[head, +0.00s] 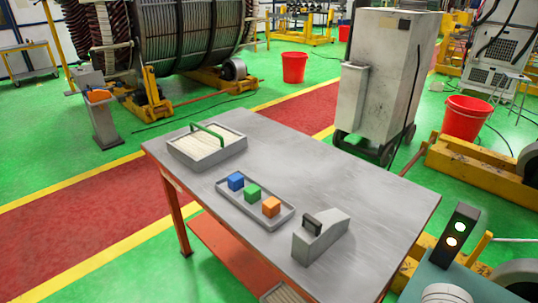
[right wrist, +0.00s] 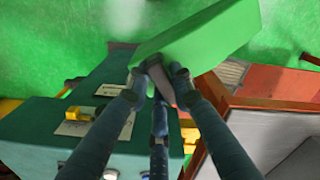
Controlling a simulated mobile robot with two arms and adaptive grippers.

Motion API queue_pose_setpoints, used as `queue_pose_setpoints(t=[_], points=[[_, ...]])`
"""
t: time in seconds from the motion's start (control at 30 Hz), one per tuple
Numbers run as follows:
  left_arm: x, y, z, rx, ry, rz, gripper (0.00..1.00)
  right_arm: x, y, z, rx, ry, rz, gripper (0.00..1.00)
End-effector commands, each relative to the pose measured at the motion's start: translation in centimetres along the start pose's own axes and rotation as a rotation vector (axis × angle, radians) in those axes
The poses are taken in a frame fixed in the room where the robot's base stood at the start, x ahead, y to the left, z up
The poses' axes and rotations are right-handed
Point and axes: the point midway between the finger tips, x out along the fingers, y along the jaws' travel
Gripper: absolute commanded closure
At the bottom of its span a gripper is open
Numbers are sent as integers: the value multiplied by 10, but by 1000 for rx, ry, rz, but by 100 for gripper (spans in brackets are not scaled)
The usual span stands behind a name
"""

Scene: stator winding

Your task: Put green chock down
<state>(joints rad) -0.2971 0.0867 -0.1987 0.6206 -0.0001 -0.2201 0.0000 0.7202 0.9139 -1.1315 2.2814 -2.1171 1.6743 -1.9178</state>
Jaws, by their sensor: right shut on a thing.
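The green chock (right wrist: 205,35) is in the right wrist view, a large pale-green block spanning the top middle, tilted. My right gripper (right wrist: 158,82) has its dark blue fingers closed together at the chock's lower edge, around a grey-brown part that looks like its handle. The chock appears held off any surface, though its far side is hidden. Neither the chock nor my right gripper shows in the head view. My left gripper is in neither view.
The grey table (head: 380,205) carries a tray (head: 222,200) of blue, green and orange cubes, a green-handled box (head: 208,158) and a grey wedge (head: 330,236) with a black handle. A dark green surface (right wrist: 35,125) holds papers and a yellow item (right wrist: 83,114).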

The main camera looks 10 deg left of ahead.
Motion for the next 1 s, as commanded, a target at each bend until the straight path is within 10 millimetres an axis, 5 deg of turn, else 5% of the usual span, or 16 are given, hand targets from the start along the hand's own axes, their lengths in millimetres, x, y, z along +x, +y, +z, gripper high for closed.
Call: queue_pose_setpoints(t=[0.07, 0.4, 1.0], points=[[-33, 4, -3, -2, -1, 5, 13, -33, 0, 0, 0, 1, -1, 100], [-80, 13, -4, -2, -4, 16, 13, -81, 0, 0, 0, 1, -1, 100], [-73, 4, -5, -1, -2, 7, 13, -78, -2, -2, 33, 3, -2, 100]])
